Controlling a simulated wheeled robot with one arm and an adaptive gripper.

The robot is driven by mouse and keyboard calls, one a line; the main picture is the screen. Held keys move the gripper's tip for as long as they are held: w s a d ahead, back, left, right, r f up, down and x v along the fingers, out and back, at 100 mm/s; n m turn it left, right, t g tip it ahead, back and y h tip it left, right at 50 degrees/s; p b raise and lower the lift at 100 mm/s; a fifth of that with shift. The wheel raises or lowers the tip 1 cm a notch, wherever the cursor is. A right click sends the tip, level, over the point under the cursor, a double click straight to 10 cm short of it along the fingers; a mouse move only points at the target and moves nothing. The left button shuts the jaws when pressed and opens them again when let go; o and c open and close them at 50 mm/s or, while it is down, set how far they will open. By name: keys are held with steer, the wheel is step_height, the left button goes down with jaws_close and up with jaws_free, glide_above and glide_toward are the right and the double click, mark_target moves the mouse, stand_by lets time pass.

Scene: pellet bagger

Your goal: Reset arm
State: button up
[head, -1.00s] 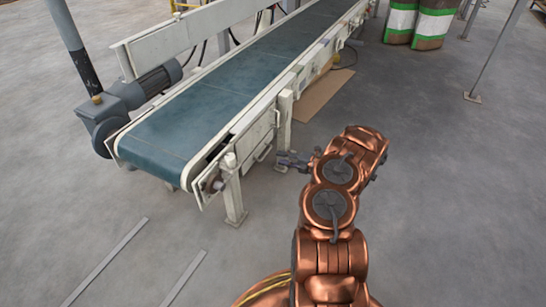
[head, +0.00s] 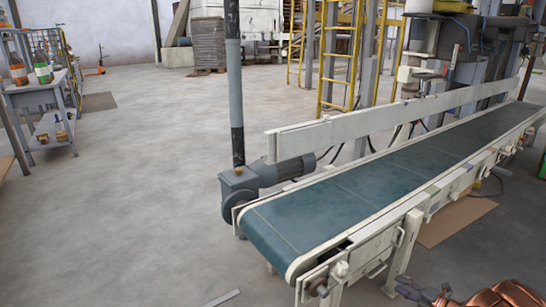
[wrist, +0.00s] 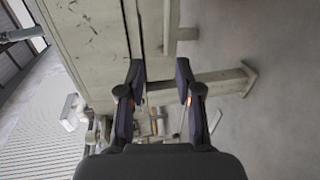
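My arm shows only at the bottom right corner of the head view, copper coloured and cut off by the frame. My gripper (head: 412,290) is small and dark there, close to the front right leg of the conveyor. In the wrist view my gripper (wrist: 160,75) is open, its two dark fingers apart with nothing held between them. The pale conveyor frame (wrist: 85,50) and its leg lie beyond the fingertips. I cannot tell whether the gripper touches the frame.
The conveyor (head: 330,210), with a green belt and a grey motor (head: 285,172), fills the right. A table (head: 40,90) with bottles is far left. A yellow ladder (head: 340,55) stands behind. Floor at left is clear.

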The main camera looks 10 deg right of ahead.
steer(key=w+a+r+n+g+y+p, duration=0.2)
steer(key=a+r+n+g+y+p, duration=0.3)
steer(key=a+r, duration=0.6)
steer(key=w+a+r+n+p, duration=0.1)
steer(key=a+r+n+p, duration=0.3)
steer(key=a+r+n, duration=0.65)
steer(key=s+a+r+n+g+p, duration=0.4)
steer(key=a+r, duration=0.3)
steer(key=r, duration=0.4)
steer(key=s+a+r+n+g+p, duration=0.3)
steer(key=s+a+r+n+p, duration=0.2)
steer(key=a+r, duration=0.4)
steer(key=s+a+r+n+g+h+p, duration=0.2)
steer(key=s+a+r+n+p, duration=0.1)
steer(key=s+r+n+p, duration=0.4)
steer(key=s+a+r+n+g+h+p, duration=0.25)
steer(key=s+r+n, duration=0.25)
steer(key=s+r, duration=0.35)
steer(key=s+d+r+n+h+p, duration=0.4)
steer(key=s+r+n+p, duration=0.2)
steer(key=s, duration=0.2)
steer(key=s+d+r+n+h+p, duration=0.3)
steer(key=s+r+n+h+p, duration=0.1)
steer(key=s+r+p, duration=0.3)
steer(key=shift+s+d+n+t, duration=0.45)
steer(key=shift+s+n, duration=0.4)
steer(key=shift+s, duration=0.35)
